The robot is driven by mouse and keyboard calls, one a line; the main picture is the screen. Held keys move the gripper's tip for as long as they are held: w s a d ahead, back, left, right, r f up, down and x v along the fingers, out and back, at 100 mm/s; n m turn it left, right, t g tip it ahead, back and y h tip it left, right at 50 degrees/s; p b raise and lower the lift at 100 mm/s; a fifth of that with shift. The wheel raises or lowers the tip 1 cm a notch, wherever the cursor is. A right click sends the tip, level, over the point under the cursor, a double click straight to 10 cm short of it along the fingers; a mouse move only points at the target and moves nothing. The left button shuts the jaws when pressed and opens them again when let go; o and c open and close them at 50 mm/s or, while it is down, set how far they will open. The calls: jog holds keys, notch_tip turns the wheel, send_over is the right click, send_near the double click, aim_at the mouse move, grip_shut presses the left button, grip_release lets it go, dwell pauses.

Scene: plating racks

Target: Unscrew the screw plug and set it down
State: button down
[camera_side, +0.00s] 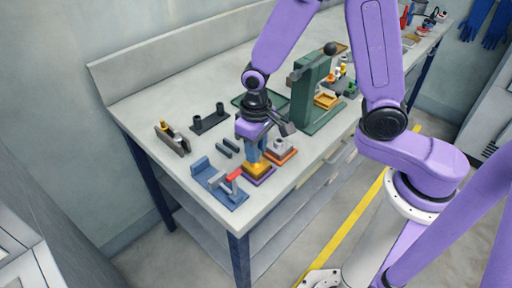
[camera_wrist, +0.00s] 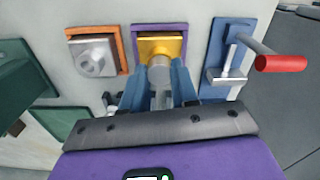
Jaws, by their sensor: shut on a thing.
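My gripper (camera_side: 255,152) points down over the gold block (camera_side: 257,168), which sits on a purple base plate (camera_side: 264,180) near the table's front edge. In the wrist view, its two blue fingers (camera_wrist: 160,85) are shut on a grey round plug (camera_wrist: 159,72). The plug is in line with the gold block (camera_wrist: 173,47) on its purple plate (camera_wrist: 142,29). I cannot tell whether its lower end is still in the block. The fingers hide most of the plug in the side view.
A silver block (camera_wrist: 83,47) with a round fitting stands on an orange plate (camera_wrist: 120,36) beside the gold block. On the other side is a blue fixture (camera_side: 205,175) with a red handle (camera_side: 234,175). A green press (camera_side: 308,100) stands behind. Bare table lies at the front left.

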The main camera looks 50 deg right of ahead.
jog(key=n, duration=0.3)
jog(key=shift+n, duration=0.4)
jog(key=n, duration=0.3)
jog(key=shift+n, duration=0.3)
jog(key=shift+n, duration=0.4)
jog(key=n, duration=0.3)
jog(key=shift+n, duration=0.3)
jog(key=n, duration=0.4)
